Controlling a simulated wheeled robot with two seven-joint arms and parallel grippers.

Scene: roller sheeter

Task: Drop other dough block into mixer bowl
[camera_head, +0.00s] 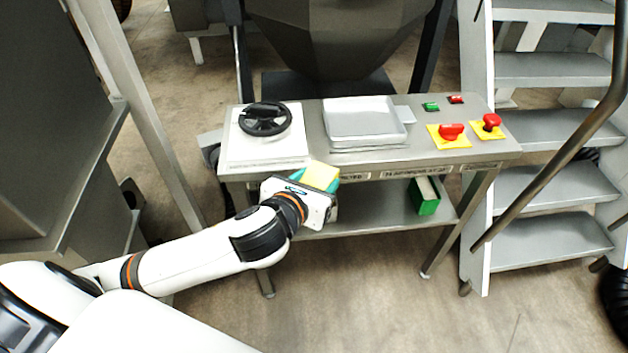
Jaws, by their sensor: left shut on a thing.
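My left gripper (318,182) is at the front edge of the metal table, left of its middle. It is shut on a yellow-and-green block (321,175), whose yellow top shows above the gripper body. The fingers are mostly hidden. A second block, green with a pale top (425,196), is on the table's lower shelf at the right. A large dark faceted vessel (340,38) stands behind the table; its top is out of view, and I cannot tell if it is the mixer bowl. My right gripper is not in view.
The metal table (313,120) carries a black handwheel (265,118), a shallow grey tray (364,120), and red and green controls (452,131). Grey steps (552,185) with a handrail (560,150) stand at the right. A dark cabinet (55,110) is at the left. The front floor is clear.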

